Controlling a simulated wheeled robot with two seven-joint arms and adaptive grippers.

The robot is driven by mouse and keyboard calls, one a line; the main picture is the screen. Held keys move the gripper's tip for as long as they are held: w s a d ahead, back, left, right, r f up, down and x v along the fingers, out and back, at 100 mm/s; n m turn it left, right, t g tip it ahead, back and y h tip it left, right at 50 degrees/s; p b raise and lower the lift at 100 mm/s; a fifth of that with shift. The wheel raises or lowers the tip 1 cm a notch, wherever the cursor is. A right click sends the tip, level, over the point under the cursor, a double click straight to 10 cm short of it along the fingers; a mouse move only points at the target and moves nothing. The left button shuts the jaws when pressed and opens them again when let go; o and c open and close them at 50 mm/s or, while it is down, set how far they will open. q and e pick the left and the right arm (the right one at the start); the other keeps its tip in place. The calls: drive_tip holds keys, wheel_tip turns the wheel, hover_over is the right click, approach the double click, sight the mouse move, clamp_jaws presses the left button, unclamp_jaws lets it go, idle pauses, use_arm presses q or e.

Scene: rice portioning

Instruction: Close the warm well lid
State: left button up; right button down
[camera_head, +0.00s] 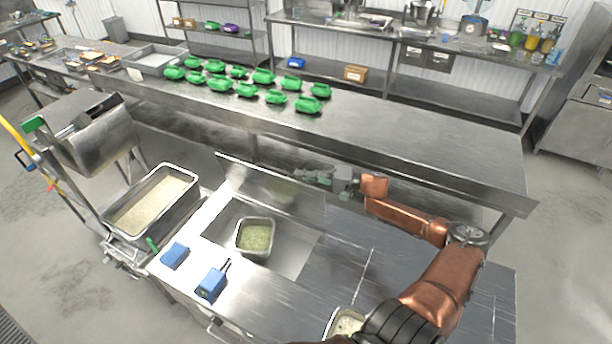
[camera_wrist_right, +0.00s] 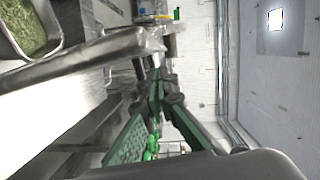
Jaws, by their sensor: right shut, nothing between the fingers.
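The warm well lid (camera_head: 265,188) is a flat steel panel standing raised along the far side of the open well (camera_head: 285,248) in the head view. A steel pan (camera_head: 240,252) of green-flecked rice sits in the well. My right gripper (camera_head: 303,177) is shut and empty at the lid's upper edge, towards its right end; whether it touches the lid I cannot tell. In the right wrist view its green fingers (camera_wrist_right: 155,85) are beside a steel edge, likely the lid's, and the pan of rice (camera_wrist_right: 34,28) shows at upper left. My left gripper is not in view.
Two blue objects (camera_head: 211,284) lie on the counter's front left. A large rice bin (camera_head: 187,207) stands left of the well, and another container (camera_head: 333,325) is partly hidden by my right arm. A long table (camera_head: 400,140) with several green items runs behind.

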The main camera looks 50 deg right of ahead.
sight(287, 174)
drive_tip(key=x, duration=0.5)
drive_tip(key=shift+w+a, duration=0.1)
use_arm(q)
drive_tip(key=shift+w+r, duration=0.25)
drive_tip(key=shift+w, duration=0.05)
use_arm(e)
drive_tip(key=shift+a, duration=0.1)
